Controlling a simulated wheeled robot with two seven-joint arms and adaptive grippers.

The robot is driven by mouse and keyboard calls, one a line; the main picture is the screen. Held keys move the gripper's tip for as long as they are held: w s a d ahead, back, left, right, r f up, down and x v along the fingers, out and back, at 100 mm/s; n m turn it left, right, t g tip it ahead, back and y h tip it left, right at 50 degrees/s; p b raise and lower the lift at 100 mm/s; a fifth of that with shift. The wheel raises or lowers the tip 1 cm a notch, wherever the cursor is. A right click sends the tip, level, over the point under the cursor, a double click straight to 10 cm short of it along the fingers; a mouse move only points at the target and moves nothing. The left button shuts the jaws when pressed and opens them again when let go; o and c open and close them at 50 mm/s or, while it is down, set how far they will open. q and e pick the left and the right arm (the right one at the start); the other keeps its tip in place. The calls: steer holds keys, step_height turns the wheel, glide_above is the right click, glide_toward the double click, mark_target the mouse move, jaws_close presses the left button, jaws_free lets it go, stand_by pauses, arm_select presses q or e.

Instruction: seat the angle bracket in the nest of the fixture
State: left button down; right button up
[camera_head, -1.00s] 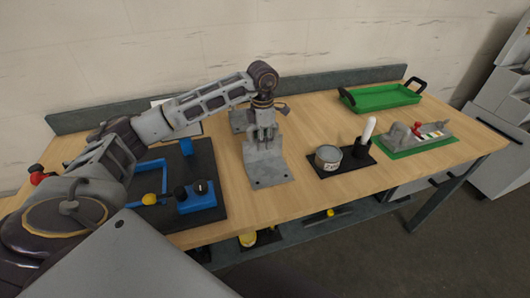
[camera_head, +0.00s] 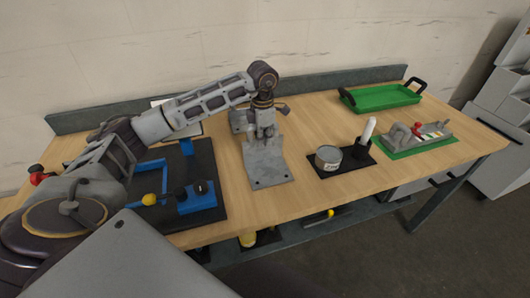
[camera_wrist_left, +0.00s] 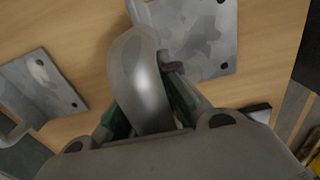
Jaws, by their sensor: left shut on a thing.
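The angle bracket (camera_head: 266,168) is grey metal with two dark holes near its front edge. It is at the middle of the bench, right of the fixture. My left gripper (camera_head: 264,132) is over its back part and shut on it. In the left wrist view a rounded grey part stands between the green-padded fingers (camera_wrist_left: 150,110), with the bracket's flat plate (camera_wrist_left: 205,35) beyond. The fixture (camera_head: 206,160) has a black base, blue rails and a blue block, left of the bracket. My left arm hides part of it. My right gripper is out of view.
A second grey bracket (camera_wrist_left: 45,85) lies close by. To the right are a tin (camera_head: 328,158) beside a white-topped post (camera_head: 368,130), a green-based device (camera_head: 420,143) and a green tray (camera_head: 382,97). Bare bench lies between bracket and tin.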

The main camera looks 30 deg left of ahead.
arm_select(q)
steer(key=shift+w+r, duration=0.15)
steer(key=shift+r, duration=1)
step_height(320, 180, up, 6)
steer(key=shift+f, duration=0.1)
steer(key=shift+r, duration=1.05)
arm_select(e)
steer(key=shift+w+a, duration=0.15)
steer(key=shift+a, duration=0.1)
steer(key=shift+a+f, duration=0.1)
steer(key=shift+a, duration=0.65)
